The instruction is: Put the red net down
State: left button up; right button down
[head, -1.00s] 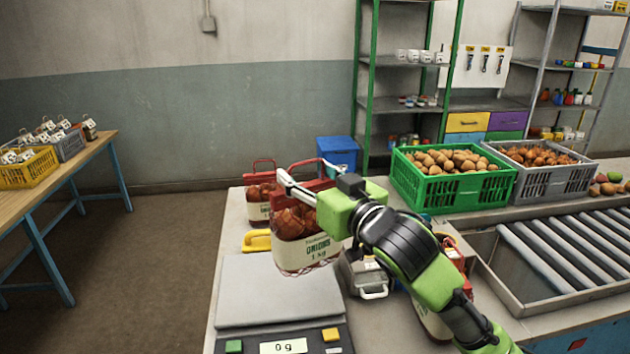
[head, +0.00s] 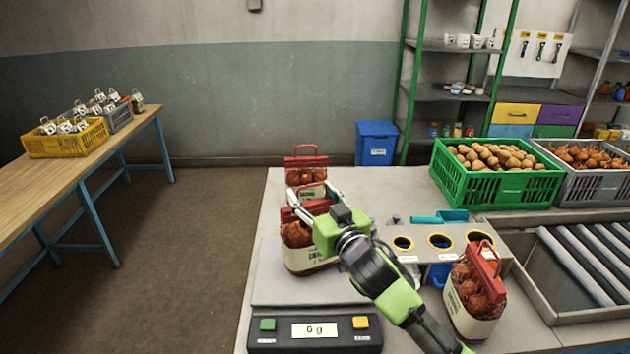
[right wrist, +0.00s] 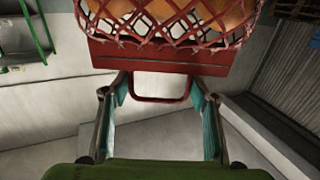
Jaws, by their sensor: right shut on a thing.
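A red net of onions (head: 301,258) with a white label band and red top hangs from my right gripper (head: 312,203). The gripper is shut on its red handle. In the right wrist view the red handle (right wrist: 160,99) sits between the fingers, with netting and onions beyond. The net is upright over the back part of the scale's plate (head: 300,291). The display reads 0 g; I cannot see the gap below. My left gripper is out of view.
Another red net (head: 306,176) stands behind the held one, and one (head: 474,297) stands right of the scale. A holder with round holes (head: 440,242), a green crate (head: 497,187) and a roller conveyor (head: 580,262) are further right. The table's left edge is close to the scale.

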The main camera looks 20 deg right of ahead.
jog(key=shift+f, duration=0.1)
dwell(0.3)
jog(key=c, duration=0.8)
grip_release()
jog(key=shift+f, duration=0.3)
jog(key=shift+c, duration=0.2)
jog(key=shift+s, duration=0.15)
jog(key=shift+r, duration=0.2)
jog(key=shift+s+f, duration=0.2)
jog(key=shift+s, duration=0.05)
jog(key=s+d+b, duration=0.1)
jog(key=s+b, duration=0.2)
jog(key=s, duration=0.8)
jog(key=shift+s+d+r, duration=0.15)
jog(key=shift+s+d, duration=0.05)
